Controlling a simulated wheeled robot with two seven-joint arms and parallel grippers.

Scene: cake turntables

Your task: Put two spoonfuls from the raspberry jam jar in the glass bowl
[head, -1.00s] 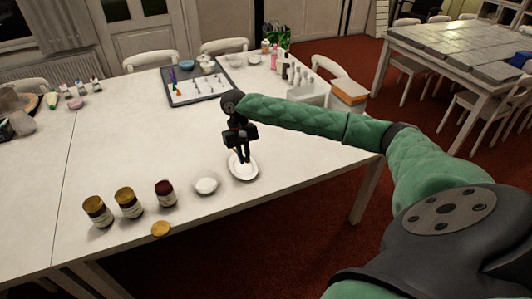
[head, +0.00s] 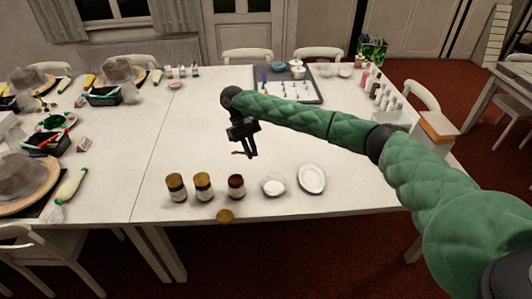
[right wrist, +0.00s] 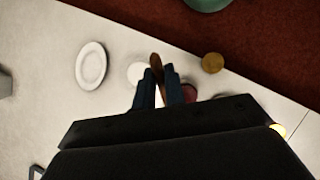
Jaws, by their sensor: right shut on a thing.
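My right gripper (head: 250,153) is shut on a brown spoon (head: 239,153) and holds it above the table, behind the open jar. The spoon also shows between the fingers in the right wrist view (right wrist: 156,63). The open jar with dark red contents (head: 236,188), which looks like the raspberry jam, stands right of two gold-lidded jars; its label is too small to read. The small bowl (head: 273,186) stands to its right and looks whitish; its contents cannot be told. In the right wrist view the bowl (right wrist: 137,73) is partly hidden by the fingers. My left gripper is out of view.
Two gold-lidded jars (head: 176,188) (head: 203,187) stand left of the open one. A loose gold lid (head: 225,217) lies near the front edge. An empty white oval dish (head: 312,178) is right of the bowl. A grey tray (head: 310,97) lies farther back. The table's middle is clear.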

